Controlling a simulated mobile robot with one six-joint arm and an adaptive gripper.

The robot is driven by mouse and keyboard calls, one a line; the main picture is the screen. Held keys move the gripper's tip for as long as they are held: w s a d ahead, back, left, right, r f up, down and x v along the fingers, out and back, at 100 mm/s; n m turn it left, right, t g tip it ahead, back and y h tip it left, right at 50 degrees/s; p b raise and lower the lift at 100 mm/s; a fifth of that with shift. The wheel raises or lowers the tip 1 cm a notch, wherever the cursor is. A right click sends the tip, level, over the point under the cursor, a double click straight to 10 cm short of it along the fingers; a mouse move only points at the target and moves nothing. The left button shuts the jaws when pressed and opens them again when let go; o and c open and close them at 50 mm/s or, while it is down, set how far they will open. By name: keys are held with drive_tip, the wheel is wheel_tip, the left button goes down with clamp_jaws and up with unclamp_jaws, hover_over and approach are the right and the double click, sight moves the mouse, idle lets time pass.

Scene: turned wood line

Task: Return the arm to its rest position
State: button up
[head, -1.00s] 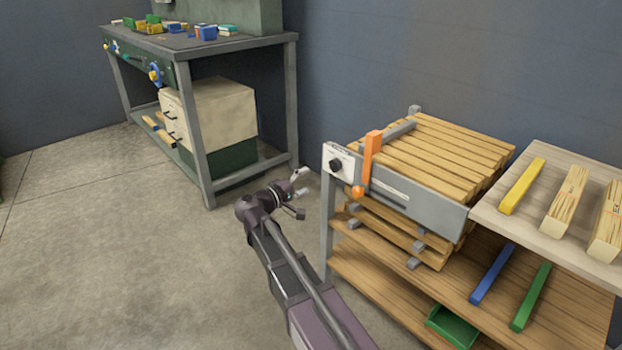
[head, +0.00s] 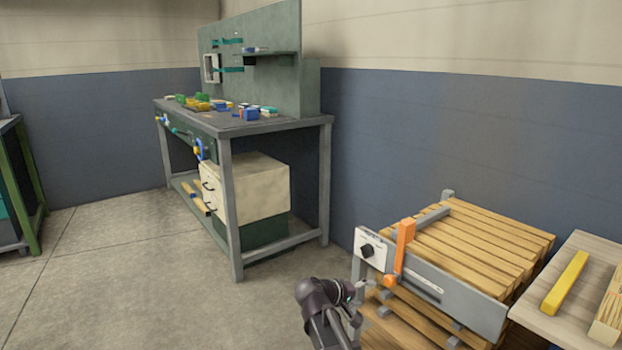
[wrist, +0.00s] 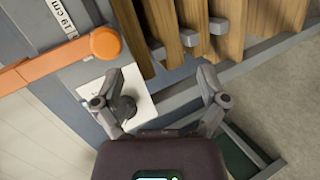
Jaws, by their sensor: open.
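My arm shows at the bottom of the head view, beside the left end of the slatted wooden bench section (head: 478,250). Its gripper is mostly hidden there behind the wrist. In the wrist view my gripper (wrist: 161,92) has its two grey fingers spread apart, with nothing held between them. Behind the fingers are a white plate with a dark knob (wrist: 122,108), an orange handle with a round end (wrist: 105,43) and wooden slats (wrist: 190,22). I cannot tell the exact gap to them, and no contact shows.
A grey workbench (head: 282,124) with small coloured parts and a cream drawer cabinet (head: 255,190) stands at the back. A pale board (head: 580,250) with a yellow bar (head: 566,283) is at the right. A green-framed table (head: 30,190) stands far left. The floor between is clear.

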drive_tip(key=s+d+f+m+g+y+p, duration=0.1)
drive_tip(key=s+f+m+g+y+p, duration=0.15)
drive_tip(key=s+y, duration=0.5)
drive_tip(key=s+d+f+m+g+y+p, duration=0.1)
drive_tip(key=s+f+g+y+p, duration=0.25)
drive_tip(key=s, duration=0.65)
wheel_tip(320, 180, up, 39)
drive_tip(key=p, duration=3.7)
drive_tip(key=shift+w+y, duration=0.3)
drive_tip(key=shift+y, duration=0.1)
drive_tip(key=shift+f, duration=0.1)
